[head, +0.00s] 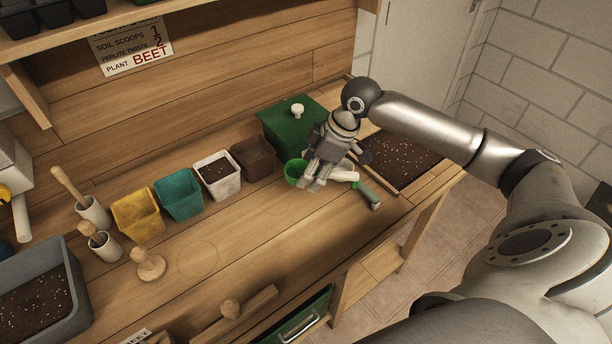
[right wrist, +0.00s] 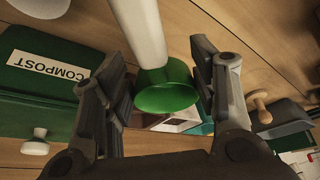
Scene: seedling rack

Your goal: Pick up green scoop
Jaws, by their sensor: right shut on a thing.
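The green scoop has a green cup (head: 294,171) and a white handle (head: 345,175). In the head view it is at the right gripper, in front of the green compost bin (head: 277,127). My right gripper (head: 316,180) is shut on the scoop and hides its middle. In the right wrist view the green cup (right wrist: 166,92) and white handle (right wrist: 139,32) lie between the two fingers (right wrist: 160,68). I cannot tell whether the scoop touches the bench. My left gripper is not in view.
A green-handled trowel (head: 367,194) lies just right of the scoop, by the soil tray (head: 440,160). Brown (head: 254,158), white (head: 218,176), teal (head: 180,193) and yellow (head: 138,215) pots stand in a row to the left. The bench front is partly clear.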

